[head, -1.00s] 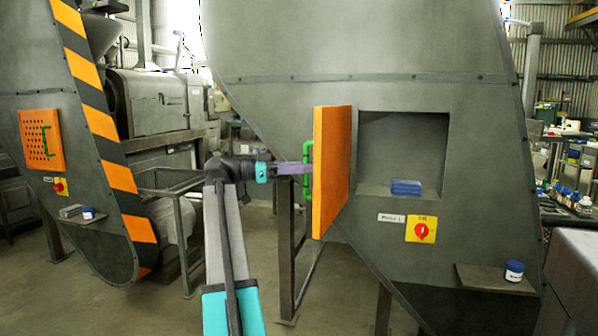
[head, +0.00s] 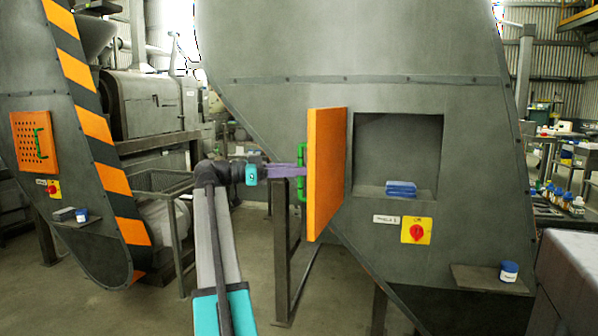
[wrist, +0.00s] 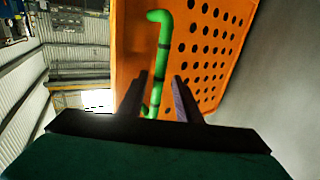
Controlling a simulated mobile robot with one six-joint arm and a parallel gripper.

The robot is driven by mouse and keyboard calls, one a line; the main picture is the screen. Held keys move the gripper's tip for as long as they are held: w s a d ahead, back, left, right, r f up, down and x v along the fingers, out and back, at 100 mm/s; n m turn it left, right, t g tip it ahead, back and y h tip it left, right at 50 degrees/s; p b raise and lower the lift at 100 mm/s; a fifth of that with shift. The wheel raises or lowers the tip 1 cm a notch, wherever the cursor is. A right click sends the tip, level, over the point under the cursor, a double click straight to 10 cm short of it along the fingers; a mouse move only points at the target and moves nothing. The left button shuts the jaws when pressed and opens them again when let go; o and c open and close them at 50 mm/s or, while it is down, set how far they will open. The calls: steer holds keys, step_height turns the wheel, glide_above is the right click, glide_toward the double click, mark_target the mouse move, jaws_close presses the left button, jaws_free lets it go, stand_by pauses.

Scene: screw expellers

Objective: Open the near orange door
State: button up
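The near orange door (head: 327,175) stands swung outward from the grey machine in the head view, roughly square to its face. The square opening (head: 400,150) behind it is uncovered. The door's green handle (head: 302,172) is on its left face. In the wrist view the perforated door face (wrist: 205,50) and the green bent handle (wrist: 164,55) show up close. My gripper (wrist: 160,82) is open at the handle. Its fingers stand apart with the lower handle showing between them, a gap visible on each side. The head view shows my gripper (head: 300,171) level with the handle; contact cannot be told.
A blue stack (head: 401,188) lies in the opening. A red switch on a yellow plate (head: 417,230) is below it. A small shelf (head: 490,279) with a blue jar (head: 509,271) juts out at right. A second machine with a closed orange door (head: 31,142) stands left, beside a metal frame (head: 165,190).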

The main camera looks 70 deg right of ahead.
steer(key=p+v, duration=0.2)
steer(key=v, duration=1)
steer(key=shift+w+a, duration=0.25)
steer(key=shift+a, duration=0.1)
steer(key=shift+p, duration=0.3)
